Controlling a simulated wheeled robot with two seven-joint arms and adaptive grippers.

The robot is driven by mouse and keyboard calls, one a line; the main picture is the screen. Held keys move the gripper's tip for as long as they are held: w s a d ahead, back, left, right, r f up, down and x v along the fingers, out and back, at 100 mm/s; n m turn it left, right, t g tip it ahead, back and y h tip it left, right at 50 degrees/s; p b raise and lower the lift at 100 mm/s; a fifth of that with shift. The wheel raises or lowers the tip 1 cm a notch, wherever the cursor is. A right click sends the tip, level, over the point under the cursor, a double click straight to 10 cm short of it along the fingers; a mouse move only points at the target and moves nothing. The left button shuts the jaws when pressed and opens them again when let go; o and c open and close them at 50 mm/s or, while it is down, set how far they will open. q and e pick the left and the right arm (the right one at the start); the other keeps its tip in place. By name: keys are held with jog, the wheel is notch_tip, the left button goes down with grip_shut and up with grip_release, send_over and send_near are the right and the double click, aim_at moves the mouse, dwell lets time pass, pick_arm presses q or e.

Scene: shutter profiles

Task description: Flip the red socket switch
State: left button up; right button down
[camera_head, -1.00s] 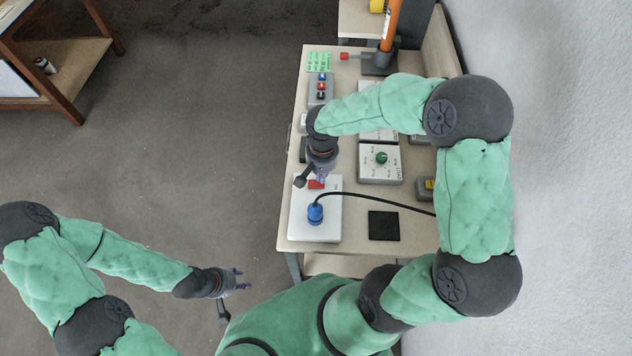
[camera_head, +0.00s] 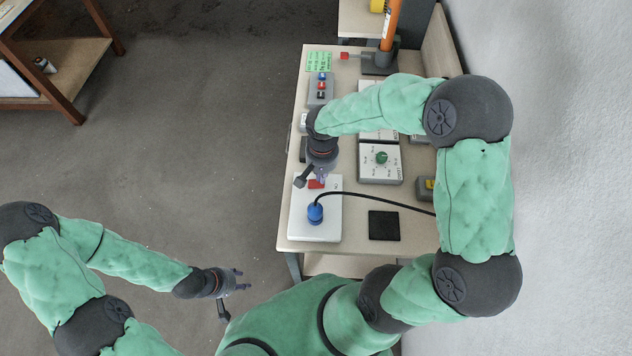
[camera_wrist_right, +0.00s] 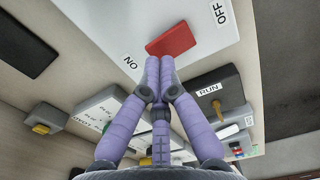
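The red socket switch (camera_head: 316,184) sits on a white socket plate (camera_head: 328,222) at the near end of the bench. My right gripper (camera_head: 320,177) is just above and beside the switch. In the right wrist view its purple fingertips (camera_wrist_right: 160,62) are together with nothing between them, close to the switch's edge; whether they touch it I cannot tell. My left gripper (camera_head: 242,280) is open and empty over the floor, left of the bench.
A blue plug (camera_head: 315,212) with a black cable stands in the socket plate. A black square (camera_head: 384,226) lies to its right. A dial box (camera_head: 381,163) and a button box (camera_head: 321,90) stand farther back.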

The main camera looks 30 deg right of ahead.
jog(key=shift+f+b, duration=0.9)
jog(key=shift+f, duration=0.2)
dwell(0.6)
jog(key=shift+r, duration=0.15)
jog(key=shift+r+p, duration=2.4)
jog(key=shift+r, duration=1.05)
